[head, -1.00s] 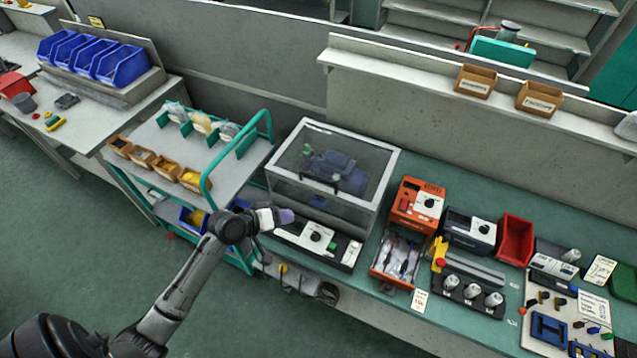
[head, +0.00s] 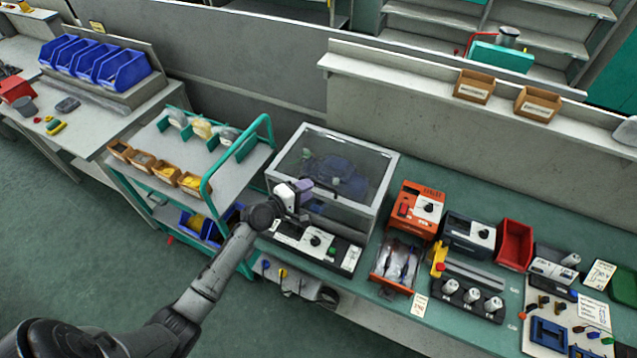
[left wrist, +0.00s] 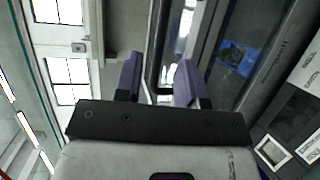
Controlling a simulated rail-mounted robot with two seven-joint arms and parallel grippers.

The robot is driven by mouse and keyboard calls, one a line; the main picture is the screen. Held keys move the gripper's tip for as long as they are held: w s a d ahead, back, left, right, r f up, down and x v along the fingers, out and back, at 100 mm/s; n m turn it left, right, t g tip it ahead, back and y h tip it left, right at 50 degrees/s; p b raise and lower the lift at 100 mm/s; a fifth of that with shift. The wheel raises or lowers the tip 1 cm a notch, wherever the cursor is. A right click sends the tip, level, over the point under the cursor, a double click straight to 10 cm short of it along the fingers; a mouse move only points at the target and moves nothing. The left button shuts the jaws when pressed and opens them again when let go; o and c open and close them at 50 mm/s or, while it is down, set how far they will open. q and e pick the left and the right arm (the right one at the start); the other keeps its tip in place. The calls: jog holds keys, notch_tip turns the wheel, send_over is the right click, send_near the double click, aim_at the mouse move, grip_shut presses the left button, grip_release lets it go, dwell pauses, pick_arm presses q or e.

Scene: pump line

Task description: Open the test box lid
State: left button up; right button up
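The test box (head: 350,217) stands on the green bench. It has a grey frame and a clear lid (head: 345,150), which is down. A dark blue pump-like object shows through the lid. My left gripper (head: 305,186) is at the front left of the box, close to the lid's front edge. In the left wrist view its two purple fingers (left wrist: 158,80) are apart, and a black bar-like handle (left wrist: 151,45) shows between them. I cannot tell whether they touch it. My right gripper is out of view.
A control panel (head: 315,241) sits in front of the box. An orange unit (head: 418,207) and an open tray of tools stand to the right. A green trolley (head: 228,178) with small bins stands to the left. A shelf (head: 420,80) runs behind.

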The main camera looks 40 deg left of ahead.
aim_at(318, 183)
pick_arm(q)
jog(key=shift+x, duration=2.7)
grip_shut()
